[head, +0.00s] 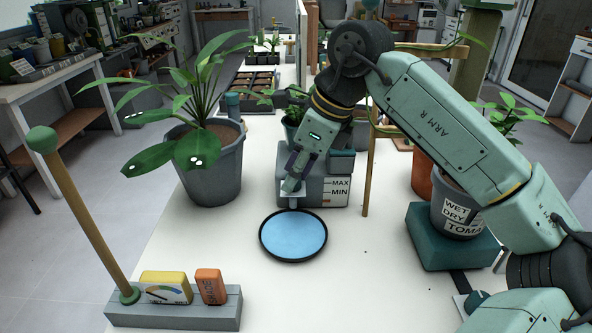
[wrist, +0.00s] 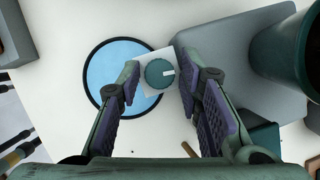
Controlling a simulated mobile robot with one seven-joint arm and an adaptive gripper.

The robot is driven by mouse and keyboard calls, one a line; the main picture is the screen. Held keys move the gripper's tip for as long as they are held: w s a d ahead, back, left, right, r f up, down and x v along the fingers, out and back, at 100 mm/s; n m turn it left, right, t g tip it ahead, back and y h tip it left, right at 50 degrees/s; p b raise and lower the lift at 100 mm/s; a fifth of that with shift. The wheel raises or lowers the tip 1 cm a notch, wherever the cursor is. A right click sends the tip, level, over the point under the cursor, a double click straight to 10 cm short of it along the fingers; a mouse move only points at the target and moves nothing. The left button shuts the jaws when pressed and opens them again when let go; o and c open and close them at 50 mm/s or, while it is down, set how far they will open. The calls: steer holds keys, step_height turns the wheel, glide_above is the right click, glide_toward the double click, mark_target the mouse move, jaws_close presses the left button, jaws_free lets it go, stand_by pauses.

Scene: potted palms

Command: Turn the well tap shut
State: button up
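The well is a grey box (head: 318,192) with MAX and MIN labels on its front, standing on the white table. Its tap, a round teal knob (wrist: 157,73) with a white mark pointing right in the wrist view, sits on a small white square plate. My gripper (wrist: 159,77) is open, one finger on each side of the knob, with a gap visible on both sides. In the head view my gripper (head: 292,188) points down at the well's front left and hides most of the knob. A blue round dish (head: 293,235) with a black rim lies just in front.
A large leafy plant in a grey pot (head: 212,165) stands left of the well. A wooden stake (head: 368,175) rises to its right. A labelled pot (head: 458,212) sits on a teal block (head: 440,247) at right. A grey tray (head: 220,305) holds yellow and orange blocks. The front middle table is clear.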

steer(key=shift+o, duration=0.9)
